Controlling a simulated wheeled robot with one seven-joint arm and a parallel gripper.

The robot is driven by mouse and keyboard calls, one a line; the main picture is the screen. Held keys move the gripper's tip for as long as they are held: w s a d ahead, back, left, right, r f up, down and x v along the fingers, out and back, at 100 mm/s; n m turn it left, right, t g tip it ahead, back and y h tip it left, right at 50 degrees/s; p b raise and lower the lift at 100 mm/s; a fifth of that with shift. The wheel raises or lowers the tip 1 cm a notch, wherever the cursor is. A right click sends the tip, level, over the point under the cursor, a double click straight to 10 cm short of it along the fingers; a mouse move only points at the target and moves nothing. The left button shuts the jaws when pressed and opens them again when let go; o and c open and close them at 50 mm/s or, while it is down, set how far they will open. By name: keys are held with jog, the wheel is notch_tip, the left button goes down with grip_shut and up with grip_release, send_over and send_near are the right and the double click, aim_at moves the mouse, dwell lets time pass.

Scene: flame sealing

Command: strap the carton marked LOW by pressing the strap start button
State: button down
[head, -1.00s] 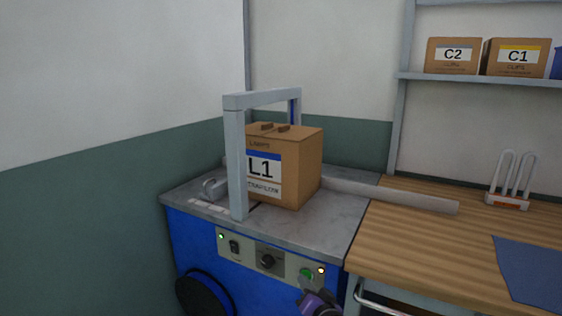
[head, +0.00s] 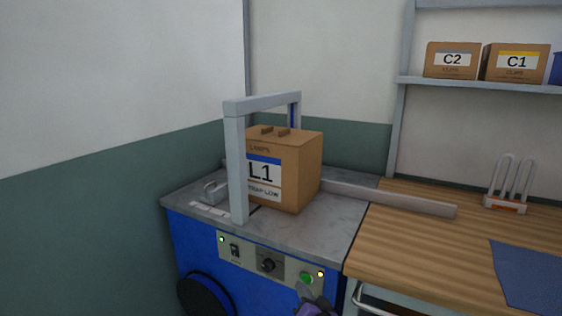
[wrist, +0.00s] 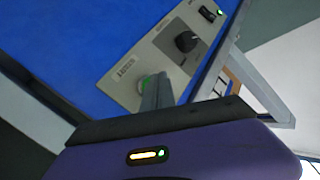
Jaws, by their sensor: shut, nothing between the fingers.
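The carton (head: 300,170) is brown, with a blue-striped label reading L1 and smaller text that looks like STRAP-LOW. It stands upright on the grey machine top, beside and partly behind the grey arch (head: 237,165). The green button (head: 306,278) is at the right end of the machine's front panel; it also shows in the wrist view (wrist: 145,83). My gripper (head: 304,288) is just below the button in the head view. In the wrist view its shut, empty fingers (wrist: 158,80) overlap the button's edge. I cannot tell whether they touch it.
A grey rail (head: 400,199) runs from the machine onto the wooden table (head: 430,240). A white rack (head: 506,190) and blue mat (head: 530,270) lie right. Cartons C2 and C1 sit on a shelf.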

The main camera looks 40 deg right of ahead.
jog(key=shift+s+a+b, duration=0.25)
jog(key=shift+s+a, duration=0.05)
jog(key=shift+a, duration=0.55)
jog(key=shift+s+a+b, duration=0.2)
jog(key=shift+s+a, duration=0.15)
jog(key=shift+a, duration=0.5)
jog(key=shift+s+a+b, duration=0.25)
jog(key=shift+s+a, duration=0.05)
jog(key=shift+a, duration=0.55)
jog(key=shift+r, duration=0.1)
